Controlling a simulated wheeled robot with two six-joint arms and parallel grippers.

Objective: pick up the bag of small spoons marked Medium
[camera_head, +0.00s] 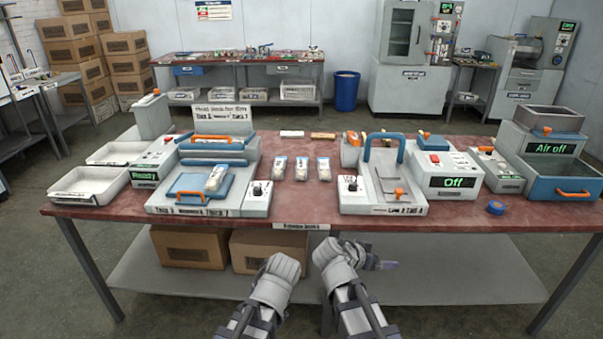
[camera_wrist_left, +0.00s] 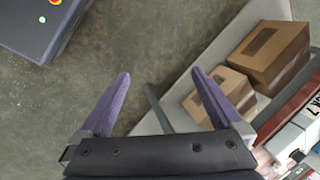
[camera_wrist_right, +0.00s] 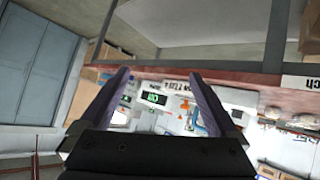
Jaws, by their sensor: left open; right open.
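Three small pale bags stand in a row on the red tabletop in the head view: a left bag (camera_head: 279,168), a middle bag (camera_head: 301,169) and a right bag (camera_head: 323,168). Another similar bag (camera_head: 214,178) lies on the blue-edged press at the left. The bags' markings are too small to read, so I cannot tell which is Medium. My right gripper (camera_head: 385,265) is in front of the table, below its edge, open and empty in the right wrist view (camera_wrist_right: 158,75). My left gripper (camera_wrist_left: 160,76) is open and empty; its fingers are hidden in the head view.
The red table (camera_head: 110,207) carries a left press (camera_head: 165,200), a right press (camera_head: 375,207), a box reading Off (camera_head: 455,183) and white trays (camera_head: 80,188). A blue tape roll (camera_head: 496,208) lies near the right edge. Cardboard boxes (camera_head: 188,248) sit on the lower shelf.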

